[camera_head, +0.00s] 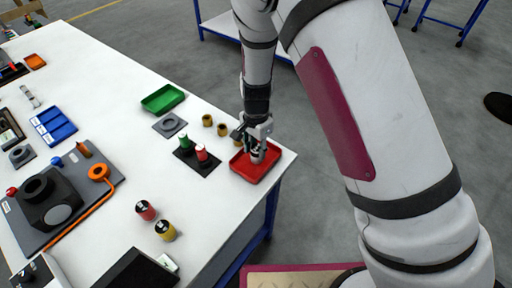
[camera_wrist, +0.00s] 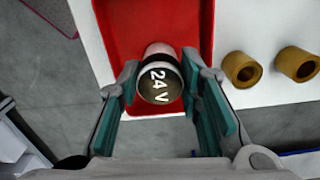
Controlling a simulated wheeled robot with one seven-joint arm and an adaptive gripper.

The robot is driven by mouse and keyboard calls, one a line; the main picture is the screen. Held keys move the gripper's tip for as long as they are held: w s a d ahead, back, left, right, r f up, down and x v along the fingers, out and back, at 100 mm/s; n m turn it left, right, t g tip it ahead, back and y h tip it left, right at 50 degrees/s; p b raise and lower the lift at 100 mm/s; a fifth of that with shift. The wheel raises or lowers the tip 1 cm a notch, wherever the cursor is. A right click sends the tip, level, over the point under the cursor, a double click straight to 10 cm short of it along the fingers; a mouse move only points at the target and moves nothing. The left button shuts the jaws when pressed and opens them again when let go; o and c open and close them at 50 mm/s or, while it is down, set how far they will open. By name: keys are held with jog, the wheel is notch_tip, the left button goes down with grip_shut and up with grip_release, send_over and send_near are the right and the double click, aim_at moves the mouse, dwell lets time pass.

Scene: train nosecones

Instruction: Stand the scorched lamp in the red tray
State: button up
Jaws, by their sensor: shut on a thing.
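The scorched lamp (camera_wrist: 158,82) is a short pale cylinder with a dark brownish end face marked "24 V", facing the wrist camera. My gripper (camera_wrist: 160,88) is shut on it, one teal-padded finger on each side. In the head view my gripper (camera_head: 258,138) points down over the red tray (camera_head: 246,172), at the table's right corner. The lamp (camera_head: 258,154) shows small below the fingers, looking upright inside the tray's outline. In the wrist view the red tray (camera_wrist: 122,30) lies behind the lamp. I cannot tell whether the lamp's base touches the tray floor.
A black holder (camera_head: 205,166) with a green and a red lamp stands close left of the tray. Several brass rings (camera_head: 222,130) lie behind it. A green tray (camera_head: 163,98) is farther back.

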aim_at(256, 148)
jog(key=shift+f, duration=0.15)
jog(key=o, duration=1.2)
notch_tip(256, 148, up, 12)
jog(key=shift+b, duration=0.3)
jog(key=shift+r, duration=0.25)
